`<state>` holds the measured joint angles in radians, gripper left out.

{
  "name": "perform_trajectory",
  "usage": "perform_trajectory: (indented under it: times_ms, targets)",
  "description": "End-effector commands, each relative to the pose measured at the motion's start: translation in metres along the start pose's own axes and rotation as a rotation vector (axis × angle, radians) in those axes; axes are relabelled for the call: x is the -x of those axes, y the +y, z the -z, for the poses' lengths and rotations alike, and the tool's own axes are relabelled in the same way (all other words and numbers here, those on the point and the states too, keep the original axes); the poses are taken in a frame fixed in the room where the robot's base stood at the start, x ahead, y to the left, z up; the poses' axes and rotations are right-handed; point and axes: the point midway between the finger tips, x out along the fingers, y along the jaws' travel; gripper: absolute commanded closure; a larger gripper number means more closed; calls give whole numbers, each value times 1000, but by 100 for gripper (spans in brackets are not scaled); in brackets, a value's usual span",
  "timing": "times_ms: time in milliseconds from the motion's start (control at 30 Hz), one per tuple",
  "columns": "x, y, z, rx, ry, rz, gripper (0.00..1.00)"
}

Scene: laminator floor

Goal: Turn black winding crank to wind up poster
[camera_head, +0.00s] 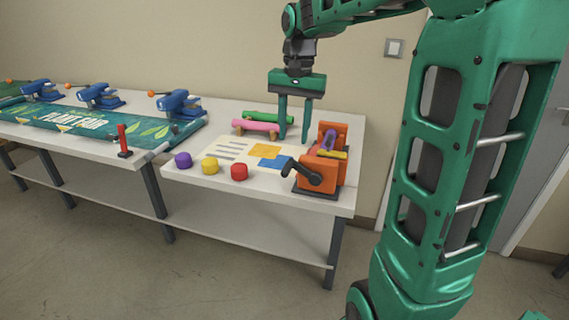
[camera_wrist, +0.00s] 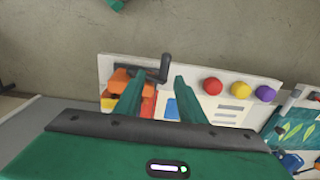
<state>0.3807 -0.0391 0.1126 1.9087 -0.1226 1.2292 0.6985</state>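The black winding crank (camera_head: 305,174) is on the front left side of an orange winder (camera_head: 328,163) at the right end of the table. In the wrist view the crank (camera_wrist: 163,68) shows ahead, between and beyond my fingertips, beside the orange winder (camera_wrist: 128,80). A poster (camera_head: 235,150) with yellow and blue blocks lies flat on the table, left of the winder. My gripper (camera_head: 294,136) points down above the back of the table, behind the winder. Its two fingers are apart with nothing between them, and it does not touch the crank.
Purple, yellow and red knobs (camera_head: 239,172) stand along the table's front edge. Pink (camera_head: 256,126) and green rolls lie at the back. A long table (camera_head: 90,150) on the left holds a banner (camera_head: 90,122), blue clamps and a red-handled lever (camera_head: 123,140).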

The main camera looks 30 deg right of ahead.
Motion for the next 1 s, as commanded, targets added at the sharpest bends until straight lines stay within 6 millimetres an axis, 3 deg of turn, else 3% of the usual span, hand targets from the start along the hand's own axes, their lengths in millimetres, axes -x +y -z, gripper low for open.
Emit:
perform_trajectory:
  times_ms: [100, 267, 700, 1000]
  targets:
    - [2, -11, 6, -14, -4, 6, 64]
    - [-8, -14, 7, -16, -6, 7, 64]
    - [-81, -14, 5, -14, -7, 6, 64]
    - [-104, -14, 5, -14, -4, 7, 64]
